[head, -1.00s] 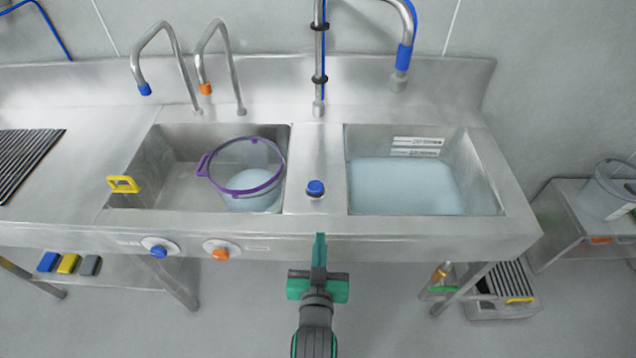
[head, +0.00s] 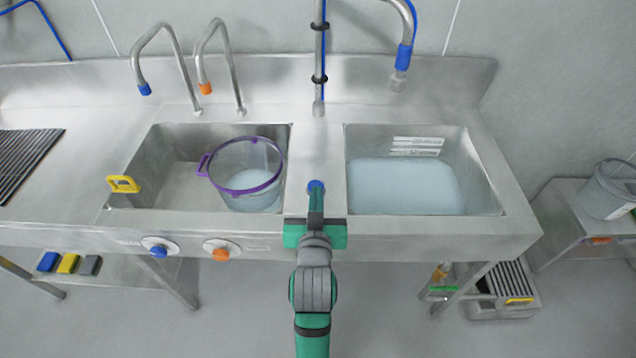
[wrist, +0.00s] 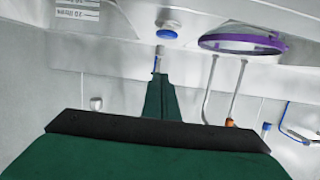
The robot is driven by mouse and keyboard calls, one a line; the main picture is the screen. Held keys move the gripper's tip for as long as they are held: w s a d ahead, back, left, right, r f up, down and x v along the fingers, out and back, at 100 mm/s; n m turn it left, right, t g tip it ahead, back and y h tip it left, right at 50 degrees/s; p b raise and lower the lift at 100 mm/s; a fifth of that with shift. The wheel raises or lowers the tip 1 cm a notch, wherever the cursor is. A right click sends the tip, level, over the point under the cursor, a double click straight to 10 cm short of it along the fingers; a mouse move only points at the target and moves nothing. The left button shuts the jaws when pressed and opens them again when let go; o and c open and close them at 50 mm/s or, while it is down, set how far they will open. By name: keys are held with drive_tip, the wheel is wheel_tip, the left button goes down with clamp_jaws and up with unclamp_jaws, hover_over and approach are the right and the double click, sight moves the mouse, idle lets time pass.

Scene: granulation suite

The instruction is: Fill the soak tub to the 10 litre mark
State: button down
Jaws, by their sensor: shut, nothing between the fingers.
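The right basin (head: 490,195), the one with litre labels (head: 416,147) on its back wall, holds pale blue water (head: 405,187). Its surface lies close to the lower label, which reads roughly 10 litres; the exact level is too small to tell. A spout with a blue sleeve (head: 403,57) hangs behind this basin, with no stream visible. A blue push button (head: 316,185) stands on the deck between the basins; it also shows in the wrist view (wrist: 167,33). My gripper (head: 316,205) is shut and empty, its tips right at the button. I cannot tell whether they touch.
The left basin (head: 170,185) holds a clear bucket with a purple rim (head: 246,190) and a yellow clip (head: 123,184) on its edge. Blue (head: 158,251) and orange (head: 221,254) knobs sit on the front panel. Two taps (head: 160,70) stand behind.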

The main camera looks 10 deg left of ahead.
drive_tip(key=shift+w, duration=0.1)
hover_over(317, 183)
drive_tip(key=s, duration=0.2)
drive_tip(key=shift+s+d+f, duration=0.1)
drive_tip(key=shift+d+f, duration=0.05)
drive_tip(key=shift+f, duration=0.4)
drive_tip(key=shift+s+d+f, duration=0.1)
drive_tip(key=shift+f, duration=0.45)
drive_tip(key=f, duration=0.3)
drive_tip(key=shift+w, duration=0.3)
drive_tip(key=shift+f, duration=0.6)
